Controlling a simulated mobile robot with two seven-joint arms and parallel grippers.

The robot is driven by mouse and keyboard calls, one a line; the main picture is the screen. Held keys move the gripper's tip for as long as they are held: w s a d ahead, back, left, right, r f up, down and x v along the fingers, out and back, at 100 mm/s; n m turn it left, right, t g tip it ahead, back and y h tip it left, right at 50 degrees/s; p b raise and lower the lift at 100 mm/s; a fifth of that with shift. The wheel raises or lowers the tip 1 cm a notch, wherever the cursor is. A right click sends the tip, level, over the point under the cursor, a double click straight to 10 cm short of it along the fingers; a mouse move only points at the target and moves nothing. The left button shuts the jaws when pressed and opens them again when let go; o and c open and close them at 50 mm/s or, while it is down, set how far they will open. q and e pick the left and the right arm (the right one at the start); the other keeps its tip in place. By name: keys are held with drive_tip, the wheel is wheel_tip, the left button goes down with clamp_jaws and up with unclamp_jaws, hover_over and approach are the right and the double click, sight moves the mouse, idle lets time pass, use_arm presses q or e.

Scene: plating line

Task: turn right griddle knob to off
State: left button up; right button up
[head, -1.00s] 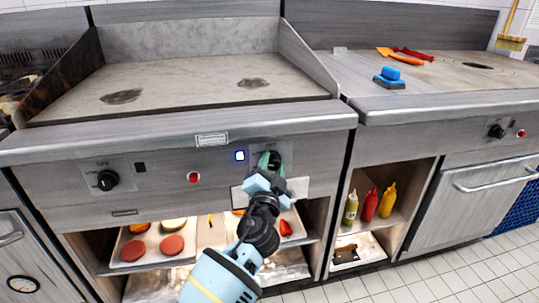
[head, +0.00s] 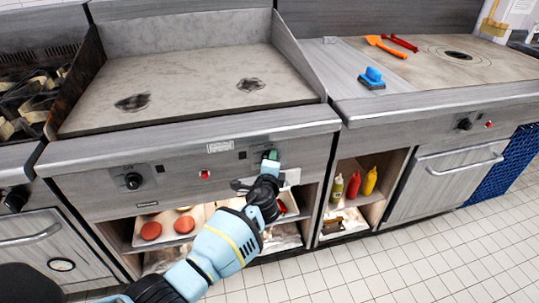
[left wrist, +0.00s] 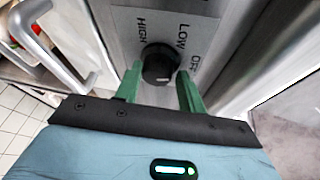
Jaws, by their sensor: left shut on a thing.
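My left gripper (head: 271,156) is at this knob on the griddle's front panel. Its green fingers (left wrist: 158,88) stand on either side of the knob and are shut on it. In the head view the gripper hides most of the knob. My right gripper is not in view.
The left griddle knob (head: 133,181) and a red button (head: 205,174) are on the same panel. Below is a shelf with patties (head: 151,231) on a tray. Bottles (head: 353,187) stand in the cubby to the right. A blue scrubber (head: 372,78) lies on the right counter.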

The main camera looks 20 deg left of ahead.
use_arm(q)
drive_tip(key=shift+s+d+f+m+g+y+p, duration=0.1)
drive_tip(key=shift+f+m+g+y+p, duration=0.1)
drive_tip(key=shift+m+g+p, duration=0.3)
drive_tip(key=shift+f+m+g+y+p, duration=0.15)
drive_tip(key=shift+m+g+y+p, duration=0.05)
drive_tip(key=shift+m+p, duration=0.45)
drive_tip(key=shift+f, duration=0.15)
drive_tip(key=o, duration=0.9)
drive_tip(key=shift+c, duration=0.2)
drive_tip(key=shift+r, duration=0.2)
drive_tip(key=shift+r, duration=0.1)
